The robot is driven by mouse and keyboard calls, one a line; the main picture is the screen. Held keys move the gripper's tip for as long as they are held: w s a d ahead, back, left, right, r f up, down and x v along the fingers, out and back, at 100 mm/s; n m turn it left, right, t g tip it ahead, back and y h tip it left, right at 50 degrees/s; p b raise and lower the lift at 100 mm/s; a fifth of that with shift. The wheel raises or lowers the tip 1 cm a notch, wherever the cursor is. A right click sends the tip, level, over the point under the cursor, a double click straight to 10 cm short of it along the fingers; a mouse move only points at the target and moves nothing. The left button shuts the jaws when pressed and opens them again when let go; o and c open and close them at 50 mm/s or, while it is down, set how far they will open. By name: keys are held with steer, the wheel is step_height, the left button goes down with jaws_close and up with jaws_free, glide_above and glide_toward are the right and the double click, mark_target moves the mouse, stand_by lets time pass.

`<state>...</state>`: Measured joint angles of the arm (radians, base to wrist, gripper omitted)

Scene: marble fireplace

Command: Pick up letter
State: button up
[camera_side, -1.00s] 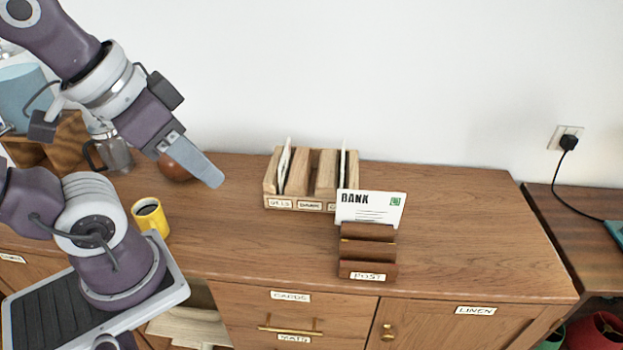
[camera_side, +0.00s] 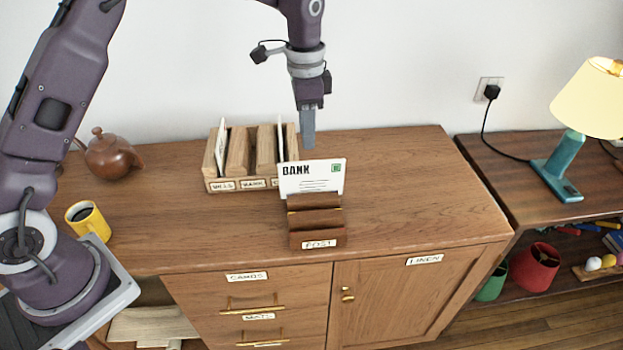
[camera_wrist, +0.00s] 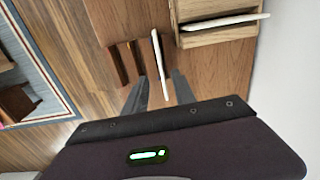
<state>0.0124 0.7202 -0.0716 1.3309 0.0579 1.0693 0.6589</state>
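The letter is a white envelope marked BANK (camera_side: 312,178), standing upright in the dark wooden POST rack (camera_side: 316,238) on the sideboard. In the wrist view the letter (camera_wrist: 161,68) shows edge-on as a thin white strip beside the rack's slats (camera_wrist: 124,62). My gripper (camera_side: 308,140) points straight down just above the letter's top edge in the side view. In the wrist view my gripper (camera_wrist: 159,80) is open, with one finger on each side of the letter's line. Neither finger visibly touches it; the exact height gap cannot be told.
A light wooden sorter (camera_side: 240,185) with labelled slots and white envelopes stands close behind and left of the rack. A brown teapot (camera_side: 110,157) and yellow mug (camera_side: 88,220) are at the left. The sideboard top (camera_side: 420,195) is clear at the right. A lamp (camera_side: 560,165) stands beyond.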

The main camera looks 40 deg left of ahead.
mark_target(312, 161)
steer(key=f, duration=0.6)
steer(key=w+f, duration=0.1)
steer(key=f, duration=0.2)
steer(key=shift+d+f, duration=0.15)
steer(key=shift+d, duration=0.1)
jaws_close()
